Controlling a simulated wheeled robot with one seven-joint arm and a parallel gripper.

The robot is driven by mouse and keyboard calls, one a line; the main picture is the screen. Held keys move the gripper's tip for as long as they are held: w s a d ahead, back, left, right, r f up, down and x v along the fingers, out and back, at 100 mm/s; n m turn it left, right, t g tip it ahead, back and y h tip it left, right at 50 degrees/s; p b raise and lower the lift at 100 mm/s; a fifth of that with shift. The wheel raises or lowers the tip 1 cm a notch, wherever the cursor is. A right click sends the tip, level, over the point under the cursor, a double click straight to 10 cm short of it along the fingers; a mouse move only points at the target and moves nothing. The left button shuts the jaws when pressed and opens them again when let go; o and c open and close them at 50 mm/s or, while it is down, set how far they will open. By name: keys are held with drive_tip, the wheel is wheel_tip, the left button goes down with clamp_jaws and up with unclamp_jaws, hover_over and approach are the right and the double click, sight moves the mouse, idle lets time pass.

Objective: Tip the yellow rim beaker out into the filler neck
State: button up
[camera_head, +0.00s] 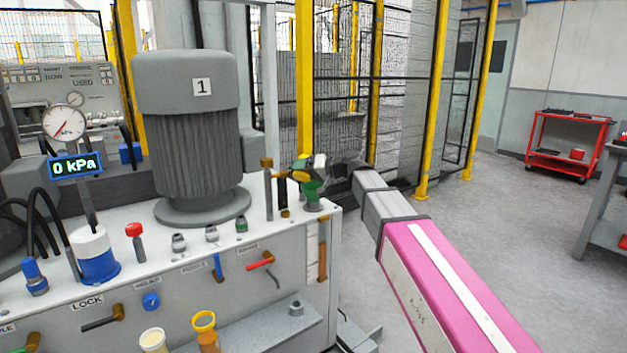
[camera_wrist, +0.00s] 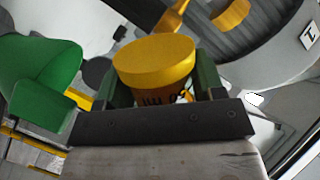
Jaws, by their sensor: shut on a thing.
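A green funnel-like part (camera_head: 312,192) is just below the gripper; a large green part (camera_wrist: 38,72) shows at the left in the wrist view. I cannot tell which part is the filler neck.
A cream-topped cup (camera_head: 153,341) stands left of the beaker. A grey motor (camera_head: 187,125) marked 1 rises left of my gripper. A slim post (camera_head: 267,190), several valves and a gauge (camera_head: 65,123) crowd the machine top.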

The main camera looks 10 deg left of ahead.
drive_tip(key=shift+r, duration=0.1)
drive_tip(key=shift+f+m+g, duration=0.35)
drive_tip(key=shift+m+g, duration=0.05)
drive_tip(key=shift+m, duration=0.4)
idle(0.7)
drive_tip(key=shift+w+r+m+g+y+p, duration=0.1)
drive_tip(key=shift+r+m+g+y+p, duration=0.2)
drive_tip(key=shift+m, duration=0.4)
drive_tip(key=shift+r+m+g+y+p, duration=0.1)
drive_tip(key=shift+r+m+p, duration=0.15)
drive_tip(key=shift+r+m, duration=0.35)
idle(1.5)
drive_tip(key=shift+w+d+r+m, duration=0.15)
drive_tip(key=shift+w+r+m, duration=0.15)
drive_tip(key=shift+w+m, duration=0.5)
idle(0.5)
drive_tip(key=shift+w+r+m+g+y, duration=0.25)
drive_tip(key=shift+r+m+g+y, duration=0.2)
drive_tip(key=shift+m, duration=0.65)
idle(0.9)
drive_tip(key=n, duration=0.1)
drive_tip(key=s+f+n+t, duration=0.1)
drive_tip(key=shift+s+f+n+h, duration=0.15)
drive_tip(key=shift+s+n+h, duration=0.15)
drive_tip(key=shift+h, duration=0.05)
